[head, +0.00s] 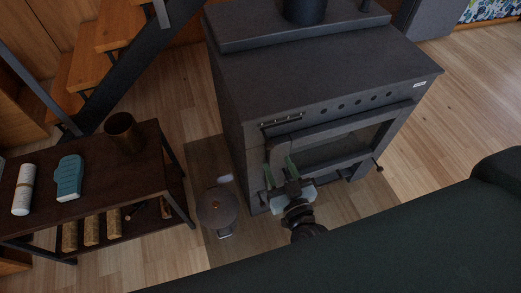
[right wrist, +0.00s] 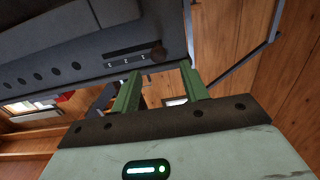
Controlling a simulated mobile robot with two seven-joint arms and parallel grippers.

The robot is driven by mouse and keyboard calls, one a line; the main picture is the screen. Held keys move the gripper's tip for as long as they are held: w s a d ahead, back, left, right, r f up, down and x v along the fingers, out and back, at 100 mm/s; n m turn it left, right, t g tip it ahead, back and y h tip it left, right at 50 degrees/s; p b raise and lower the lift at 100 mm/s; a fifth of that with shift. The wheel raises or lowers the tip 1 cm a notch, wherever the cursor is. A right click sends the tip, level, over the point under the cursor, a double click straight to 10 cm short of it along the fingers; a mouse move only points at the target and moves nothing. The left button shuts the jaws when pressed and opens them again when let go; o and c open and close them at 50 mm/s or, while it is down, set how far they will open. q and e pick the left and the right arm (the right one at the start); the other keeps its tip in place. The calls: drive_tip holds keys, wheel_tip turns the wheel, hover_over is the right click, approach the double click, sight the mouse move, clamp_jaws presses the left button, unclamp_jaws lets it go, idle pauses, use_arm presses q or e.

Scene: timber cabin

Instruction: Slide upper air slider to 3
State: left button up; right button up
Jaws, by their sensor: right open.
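The dark grey stove (head: 320,65) stands in the middle of the head view. Its upper air slider (head: 284,120) is a short marked strip at the front's upper left. In the right wrist view the slider strip (right wrist: 127,57) shows small marks, too small to read. Its round brown knob (right wrist: 157,53) sits at the strip's right end there, the end away from the row of holes. My right gripper (head: 281,170) is open in front of the stove, below the slider. In the wrist view its green fingers (right wrist: 160,72) are apart and empty, with the knob just beyond them. My left gripper is out of view.
The stove's glass door (head: 340,146) is right of my gripper, with a handle (head: 378,166) at its far side. A dark side table (head: 95,165) with a brown cup (head: 122,132) stands left. A round lidded pot (head: 217,207) is on the floor. A dark green surface (head: 400,235) fills the lower right.

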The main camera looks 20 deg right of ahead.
sight(271, 148)
drive_tip(key=shift+w+r, duration=0.1)
drive_tip(key=shift+w, duration=3.9)
clamp_jaws()
